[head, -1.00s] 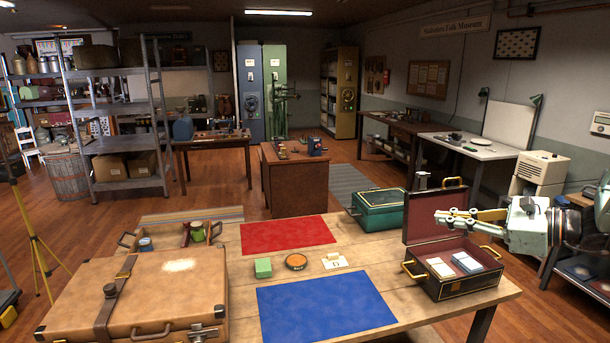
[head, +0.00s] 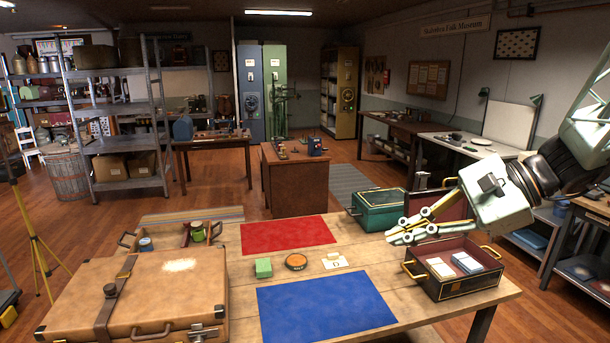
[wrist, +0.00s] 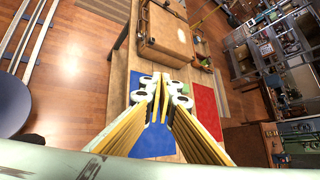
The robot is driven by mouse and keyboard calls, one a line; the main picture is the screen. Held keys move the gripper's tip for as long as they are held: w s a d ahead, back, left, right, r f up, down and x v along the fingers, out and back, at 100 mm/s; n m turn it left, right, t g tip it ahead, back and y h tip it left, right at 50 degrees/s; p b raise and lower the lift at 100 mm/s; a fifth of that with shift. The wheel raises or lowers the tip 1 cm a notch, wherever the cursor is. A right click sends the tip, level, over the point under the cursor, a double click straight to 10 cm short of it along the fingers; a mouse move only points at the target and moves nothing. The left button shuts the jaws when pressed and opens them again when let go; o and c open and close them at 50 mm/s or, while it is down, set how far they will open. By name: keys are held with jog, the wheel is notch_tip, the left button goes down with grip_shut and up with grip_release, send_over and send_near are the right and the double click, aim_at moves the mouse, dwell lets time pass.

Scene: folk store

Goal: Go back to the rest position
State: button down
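My gripper (head: 398,233) is at the right of the head view, above the wooden table. It hangs in front of the open dark red box (head: 455,285) and points left and down. Its fingers are brought together with nothing between them, as the wrist view (wrist: 160,88) shows. The arm comes in from the upper right. The gripper hides part of the box's raised lid and looks clear of the table top.
A worktable (head: 470,146) stands behind the arm.

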jog(key=s+a+r+n+g+h, duration=0.1)
jog(key=s+a+n+h, duration=0.3)
jog(key=s, duration=0.8)
jog(key=s+n+g+h, duration=0.15)
jog(key=s+n, duration=0.35)
jog(key=s, duration=0.6)
jog(key=s+d+r+n+t+h, duration=0.1)
jog(key=s+d+n+t+h, duration=0.2)
jog(key=s, duration=0.5)
jog(key=d+n+h, duration=0.1)
jog(key=d+n, duration=0.1)
jog(key=shift+s+r+n+h, duration=0.25)
jog(key=shift+n+h, duration=0.05)
jog(key=shift+h, duration=0.05)
jog(key=shift+d, duration=0.15)
dwell(0.4)
